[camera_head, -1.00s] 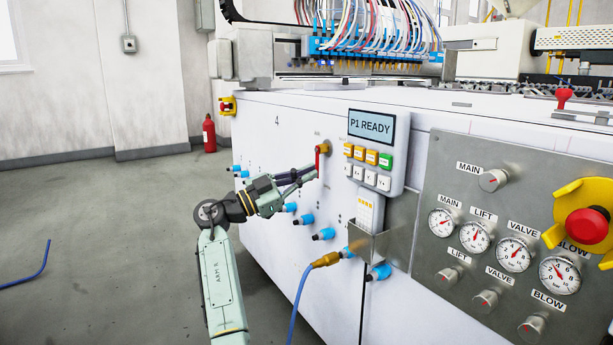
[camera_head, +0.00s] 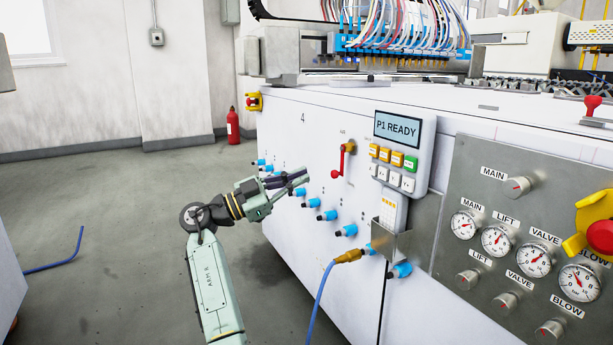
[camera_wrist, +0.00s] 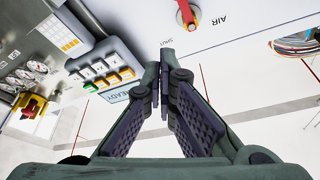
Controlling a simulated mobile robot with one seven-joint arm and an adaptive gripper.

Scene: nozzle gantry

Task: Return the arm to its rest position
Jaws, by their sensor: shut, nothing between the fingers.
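My gripper (camera_head: 301,179) is shut and empty, a little left of and below the red air valve handle (camera_head: 338,172) on the white machine front, and apart from it. In the wrist view my gripper's fingers (camera_wrist: 160,78) meet, with nothing between them. The red handle (camera_wrist: 187,14) shows at the top of that view, near the words AIR and SHUT. In the head view the handle hangs down and left from its brass-coloured pivot. My arm reaches up from the bottom of the head view, bent at the elbow.
The control box (camera_head: 398,140) reads P1 READY, with buttons below. Blue fittings (camera_head: 329,215) line the machine front; a blue hose runs from a brass connector (camera_head: 349,256). A gauge panel (camera_head: 520,230) and red stop button (camera_head: 600,236) are right. Floor (camera_head: 110,220) left is mostly open.

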